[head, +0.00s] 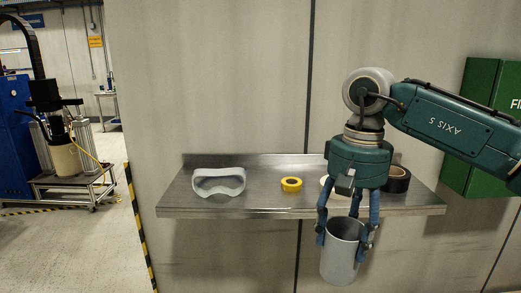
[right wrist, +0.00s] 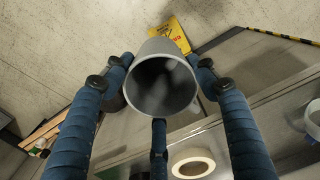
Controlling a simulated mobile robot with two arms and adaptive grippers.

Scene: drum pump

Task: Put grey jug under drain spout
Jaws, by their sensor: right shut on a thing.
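The grey jug (head: 341,252) hangs upright in my right gripper (head: 346,232), in front of the metal shelf's front edge. In the right wrist view the jug (right wrist: 160,84) shows its open, empty-looking mouth, with the blue fingers of the right gripper (right wrist: 160,95) around it. The right gripper is shut on the jug. A drum pump with a cream drum (head: 64,158) stands on a low trolley at the far left; I cannot make out a drain spout there. My left gripper is not in view.
The metal shelf (head: 260,211) holds white goggles (head: 218,182), a yellow tape roll (head: 291,184), a pale roll (right wrist: 192,163) and a black roll (head: 398,179). A green box (head: 484,125) hangs at right. A wall separates the shelf from the open floor (head: 75,240) at left.

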